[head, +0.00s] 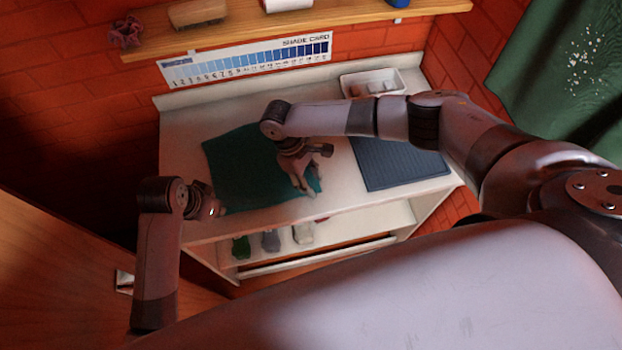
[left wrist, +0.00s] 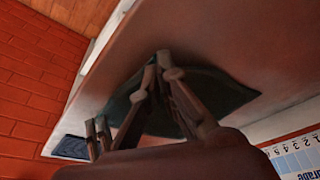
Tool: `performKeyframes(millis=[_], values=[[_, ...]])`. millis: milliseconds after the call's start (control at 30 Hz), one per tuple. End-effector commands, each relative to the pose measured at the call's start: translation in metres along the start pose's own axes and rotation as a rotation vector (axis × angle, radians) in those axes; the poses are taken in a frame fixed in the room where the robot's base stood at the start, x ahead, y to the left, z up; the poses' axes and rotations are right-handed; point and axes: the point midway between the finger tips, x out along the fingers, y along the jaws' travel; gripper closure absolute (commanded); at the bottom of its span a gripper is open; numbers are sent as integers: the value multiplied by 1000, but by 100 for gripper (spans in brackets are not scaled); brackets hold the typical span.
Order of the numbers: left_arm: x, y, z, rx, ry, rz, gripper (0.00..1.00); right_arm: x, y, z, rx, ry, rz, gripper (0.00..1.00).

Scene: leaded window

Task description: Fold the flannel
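The flannel (head: 235,172) is a dark green cloth lying spread on the white worktop. In the left wrist view it (left wrist: 215,92) lies behind my left fingers. My left gripper (head: 214,210) is low at its front left corner. In the left wrist view the left fingertips (left wrist: 158,62) are close together at the cloth's edge; whether cloth is between them is hard to tell. My right gripper (head: 304,190) points down over the flannel's front right part. Its fingers hide some cloth, and I cannot tell whether they hold any.
A blue-grey ribbed mat (head: 400,165) lies right of the flannel. A white tray (head: 371,84) stands behind it. A shade card (head: 250,60) hangs on the brick wall under a wooden shelf (head: 260,28). Small items stand on the shelf below the worktop (head: 360,222). A green curtain (head: 560,75) hangs at right.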

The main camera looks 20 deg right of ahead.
Motion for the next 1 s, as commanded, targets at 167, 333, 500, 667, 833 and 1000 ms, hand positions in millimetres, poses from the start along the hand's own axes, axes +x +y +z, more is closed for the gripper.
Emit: performKeyframes(millis=[167,333,500,667,833,1000], values=[[0,0,0,0,0,1,100,1,-1,0,-1,0,-1,62],[0,0,0,0,1,1,100,0,-1,0,-1,0,-1,51],[0,0,0,0,1,1,100,0,-1,0,-1,1,-1,50],[0,0,0,0,1,1,100,-9,-1,-2,-1,4,-1,50],[0,0,0,0,1,1,100,-64,0,-4,0,7,-2,50],[0,0,0,0,1,1,100,-96,-1,-1,-1,1,-1,50]])
